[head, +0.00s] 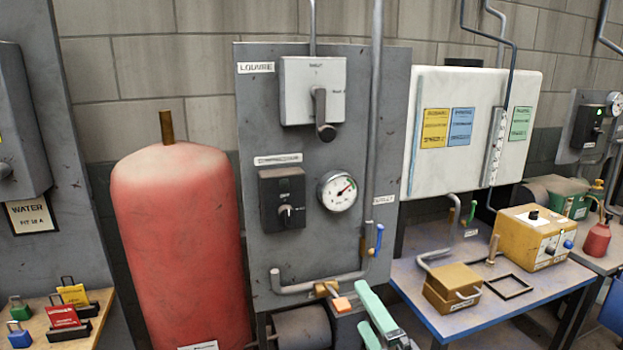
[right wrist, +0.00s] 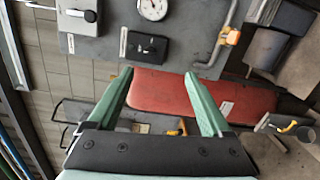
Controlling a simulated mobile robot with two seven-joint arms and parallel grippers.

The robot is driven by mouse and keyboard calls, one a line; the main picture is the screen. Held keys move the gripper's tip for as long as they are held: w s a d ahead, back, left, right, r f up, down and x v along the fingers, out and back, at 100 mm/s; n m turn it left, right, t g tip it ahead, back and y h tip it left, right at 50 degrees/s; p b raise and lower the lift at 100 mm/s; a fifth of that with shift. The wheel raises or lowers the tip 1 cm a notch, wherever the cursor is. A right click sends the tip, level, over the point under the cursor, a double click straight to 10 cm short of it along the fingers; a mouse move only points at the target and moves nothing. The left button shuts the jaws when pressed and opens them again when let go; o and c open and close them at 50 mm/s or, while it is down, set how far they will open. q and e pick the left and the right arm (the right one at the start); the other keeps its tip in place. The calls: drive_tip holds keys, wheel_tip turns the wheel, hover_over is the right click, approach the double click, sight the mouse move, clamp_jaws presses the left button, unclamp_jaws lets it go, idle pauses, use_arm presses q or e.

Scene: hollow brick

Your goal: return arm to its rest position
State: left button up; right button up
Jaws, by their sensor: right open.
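My right gripper (head: 363,306) shows at the bottom centre of the head view, its two green fingers spread apart. In the right wrist view the same gripper (right wrist: 159,74) is open, with nothing between its fingers. It is in front of the lower edge of the grey panel (head: 345,252), near the orange-ended valve (head: 340,304). I cannot tell the exact gap to the valve. My left gripper is in neither view.
A red tank (head: 180,245) stands left of the panel. A blue-grey table (head: 425,308) at right carries a brass box (head: 452,289) and a yellow box (head: 535,238). Padlocks and tags lie on a wooden shelf (head: 38,328) at lower left. Pipes run along the panel.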

drive_tip(key=d+f+m+g+h, duration=0.1)
drive_tip(key=d+f+m+g, duration=0.25)
drive_tip(key=f, duration=0.85)
drive_tip(key=d+f+m+g, duration=0.2)
drive_tip(key=d+f+m, duration=0.2)
drive_tip(key=f, duration=0.8)
drive_tip(key=s+d+f+m+g+h, duration=0.1)
drive_tip(key=s+d+f+m+g, duration=0.1)
drive_tip(key=s+d+f+m, duration=0.4)
drive_tip(key=s+d+f+m+g+h, duration=0.1)
drive_tip(key=s+d+f, duration=0.5)
drive_tip(key=s+f, duration=0.4)
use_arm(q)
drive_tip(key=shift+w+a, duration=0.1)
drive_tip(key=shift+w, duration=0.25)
use_arm(e)
drive_tip(key=a+f+m+y, duration=0.1)
drive_tip(key=a+m, duration=0.4)
drive_tip(key=a, duration=0.5)
drive_tip(key=shift+w+a+m+t, duration=0.3)
drive_tip(key=shift+m+t, duration=0.05)
